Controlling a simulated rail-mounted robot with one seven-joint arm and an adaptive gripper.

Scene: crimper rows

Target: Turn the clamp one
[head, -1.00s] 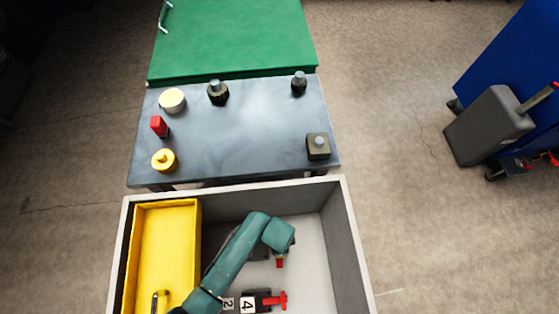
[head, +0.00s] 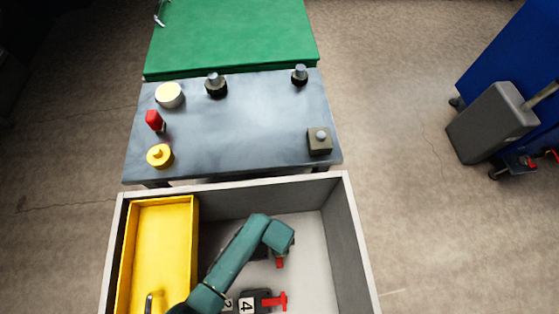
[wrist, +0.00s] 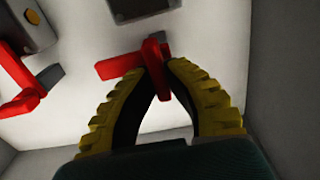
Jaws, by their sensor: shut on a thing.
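In the wrist view, a red T-shaped clamp handle (wrist: 122,65) stands between the yellow ribbed fingertips of my gripper (wrist: 164,80), which is shut on it. The dark body of this clamp (wrist: 140,8) is cut by the top edge, and its number is not visible. In the head view, this red handle (head: 280,263) shows just below my teal wrist, which hides the fingers. A second clamp with a red handle (head: 274,300) and a label "4" (head: 247,305) sits nearer. A label "2" (head: 229,304) shows partly beside my arm. Another red handle (wrist: 22,90) is at left in the wrist view.
The clamps are inside a grey-walled bin (head: 345,230) with a pale floor. A yellow tray (head: 160,235) fills its left side. Beyond stands a grey table (head: 240,130) with several small parts, including a yellow knob (head: 160,156) and a square block (head: 319,141).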

